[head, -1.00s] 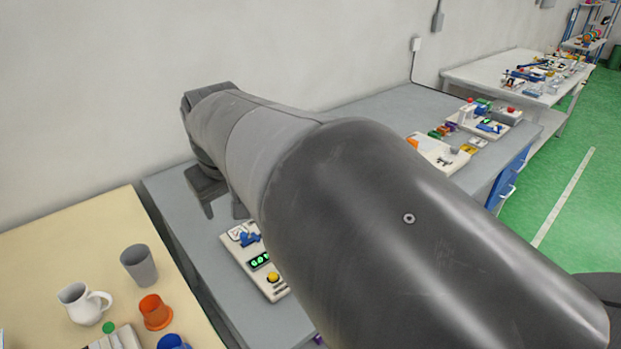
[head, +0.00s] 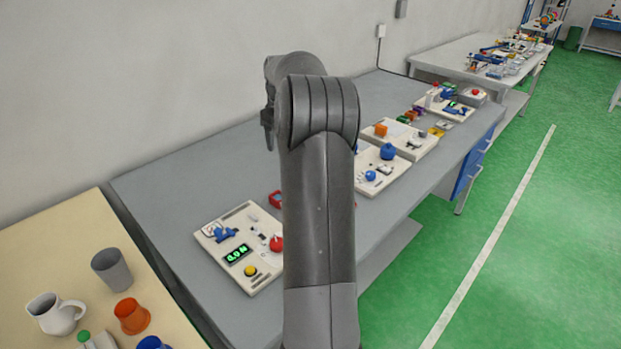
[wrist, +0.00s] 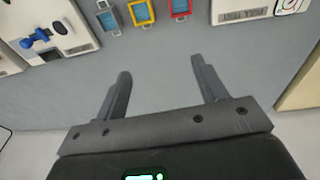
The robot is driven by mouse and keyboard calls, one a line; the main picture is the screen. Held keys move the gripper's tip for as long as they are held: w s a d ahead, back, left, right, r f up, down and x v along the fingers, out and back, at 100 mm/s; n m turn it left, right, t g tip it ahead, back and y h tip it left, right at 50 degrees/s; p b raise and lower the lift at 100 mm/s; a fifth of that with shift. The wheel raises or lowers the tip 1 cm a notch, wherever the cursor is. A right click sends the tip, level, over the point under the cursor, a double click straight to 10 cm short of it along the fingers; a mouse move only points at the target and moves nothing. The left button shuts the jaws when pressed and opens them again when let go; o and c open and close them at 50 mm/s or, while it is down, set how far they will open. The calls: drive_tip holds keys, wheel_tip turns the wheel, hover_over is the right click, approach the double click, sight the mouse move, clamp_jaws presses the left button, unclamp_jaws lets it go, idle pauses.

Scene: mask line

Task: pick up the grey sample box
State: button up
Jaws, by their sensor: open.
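The grey sample box appears to be the small grey-framed box with a blue inside (wrist: 108,19) at the top of the wrist view, left of a yellow-framed box (wrist: 141,12) and a red-framed box (wrist: 180,8). In the head view my arm hides the grey one; part of the red-framed box (head: 275,199) shows left of the arm. My gripper (wrist: 160,67) is open and empty above the grey bench top, apart from the boxes, which lie beyond its fingertips. In the head view only a finger (head: 267,130) shows, beside my arm.
On the grey bench (head: 165,185), a panel with a green display (head: 238,255) stands left of my arm and a panel with blue knobs (head: 388,153) to the right. A beige table (head: 75,240) holds cups and a jug. The bench's back left is clear.

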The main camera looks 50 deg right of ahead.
drive_tip(key=s+d+f, duration=0.2)
drive_tip(key=d+f, duration=0.6)
drive_tip(key=d, duration=0.4)
drive_tip(key=shift+y, duration=0.3)
drive_tip(key=f, duration=1)
drive_tip(key=shift+w+d+f, duration=0.2)
drive_tip(key=shift+w, duration=0.15)
drive_tip(key=c, duration=1.1)
